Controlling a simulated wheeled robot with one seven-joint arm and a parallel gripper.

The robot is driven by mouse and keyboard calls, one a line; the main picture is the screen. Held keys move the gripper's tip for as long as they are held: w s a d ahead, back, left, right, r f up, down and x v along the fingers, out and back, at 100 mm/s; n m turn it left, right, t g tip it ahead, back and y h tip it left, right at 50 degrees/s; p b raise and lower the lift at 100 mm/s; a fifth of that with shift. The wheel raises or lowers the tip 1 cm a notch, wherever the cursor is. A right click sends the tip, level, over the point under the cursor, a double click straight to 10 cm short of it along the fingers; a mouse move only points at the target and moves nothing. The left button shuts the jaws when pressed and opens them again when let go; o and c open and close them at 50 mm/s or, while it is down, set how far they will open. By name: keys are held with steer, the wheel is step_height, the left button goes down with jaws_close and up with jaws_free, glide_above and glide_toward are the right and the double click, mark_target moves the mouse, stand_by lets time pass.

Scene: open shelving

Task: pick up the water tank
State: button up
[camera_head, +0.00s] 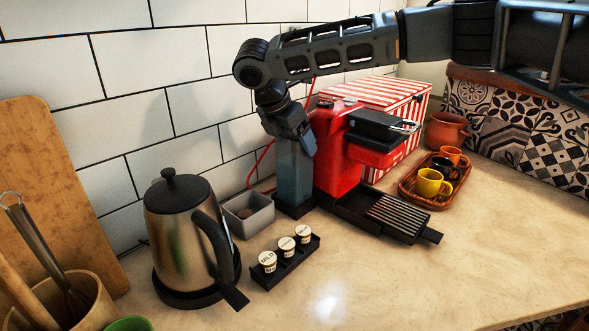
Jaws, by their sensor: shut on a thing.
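The water tank (294,170) is a bluish, see-through upright box on the left side of the red coffee machine (337,153). Its lower end is at the machine's black base (294,208); I cannot tell whether it touches the base. My gripper (297,145) comes down from above and is shut on the upper part of the tank. The gripper hides the tank's top edge.
A steel kettle (186,240) stands at the front left. A grey square container (248,215) and a black rack of small cups (286,264) lie near the tank. A wooden tray (407,193) with mugs and a red-striped box (405,97) are at right. The front right counter is clear.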

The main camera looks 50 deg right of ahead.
jaws_close()
steer(key=shift+r, duration=0.15)
